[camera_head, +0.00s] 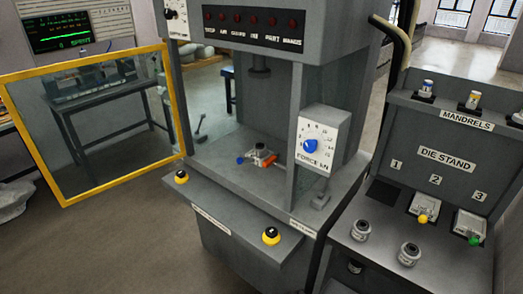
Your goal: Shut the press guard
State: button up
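The press guard (176,100) is a clear panel in a yellow frame. It stands swung open to the left of the grey press (236,183), joined near the press's left post. The press opening faces forward and is uncovered. Inside, a small metal fixture (262,156) with a blue knob and an orange-red part sits on the press bed below the ram (259,66). My gripper does not show in this view.
Two yellow-ringed black buttons sit on the press's front ledge (222,220). A force dial box (322,135) is on the right post. A die stand (445,158) with mandrels and dies stands close on the right. Floor (110,240) is clear at front left.

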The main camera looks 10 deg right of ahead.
aim_at(5, 97)
jog(key=z, duration=0.05)
jog(key=i, duration=0.15)
jog(key=k, duration=1.3)
jog(key=u, duration=0.7)
jog(key=i, duration=0.8)
jog(key=u, duration=0.9)
jog(key=i, duration=0.55)
jog(key=u, duration=0.8)
jog(key=i, duration=0.55)
jog(key=u, duration=0.15)
